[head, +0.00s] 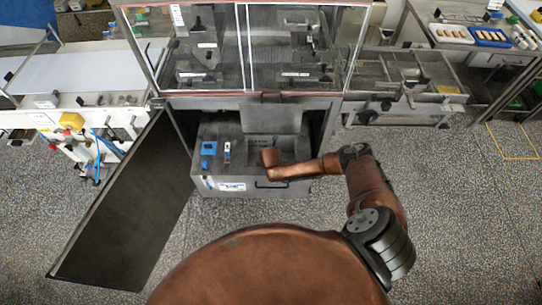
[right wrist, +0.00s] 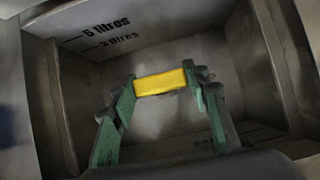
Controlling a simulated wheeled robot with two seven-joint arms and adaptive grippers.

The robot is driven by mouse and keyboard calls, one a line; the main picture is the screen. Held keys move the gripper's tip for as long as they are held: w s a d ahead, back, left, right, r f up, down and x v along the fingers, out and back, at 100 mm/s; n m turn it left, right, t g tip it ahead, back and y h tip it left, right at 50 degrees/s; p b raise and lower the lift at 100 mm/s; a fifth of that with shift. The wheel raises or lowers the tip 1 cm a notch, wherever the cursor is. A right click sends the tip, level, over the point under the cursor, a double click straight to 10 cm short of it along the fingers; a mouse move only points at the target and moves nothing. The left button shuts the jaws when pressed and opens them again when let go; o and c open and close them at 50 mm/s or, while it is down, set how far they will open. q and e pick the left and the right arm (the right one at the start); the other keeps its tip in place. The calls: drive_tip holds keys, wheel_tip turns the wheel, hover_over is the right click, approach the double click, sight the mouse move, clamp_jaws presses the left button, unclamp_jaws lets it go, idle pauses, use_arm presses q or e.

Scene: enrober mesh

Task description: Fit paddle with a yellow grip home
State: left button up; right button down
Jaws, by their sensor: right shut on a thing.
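The yellow grip (right wrist: 160,83) of the paddle shows in the right wrist view, held crosswise between the two green fingers of my right gripper (right wrist: 162,86). The rest of the paddle is hidden below or behind the grip. The gripper is inside or just over a grey metal tank (right wrist: 120,48) with "5 litres" and "3 litres" marks on its wall. In the head view this tank (head: 292,146) is set in a grey unit, and my right wrist covers its left part, so gripper and paddle are hidden there. My left gripper is not in view.
The tank's unit (head: 215,170) bears a blue item (head: 209,148) left of the tank and stands below a glazed machine (head: 245,45). An open dark door (head: 125,210) hangs at the left. A steel bench (head: 405,75) stands right. The floor (head: 460,220) at right is clear.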

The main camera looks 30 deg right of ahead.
drive_tip(key=shift+f, duration=0.1)
drive_tip(key=c, duration=1)
unclamp_jaws()
drive_tip(key=shift+f, duration=0.1)
drive_tip(key=v, duration=1.2)
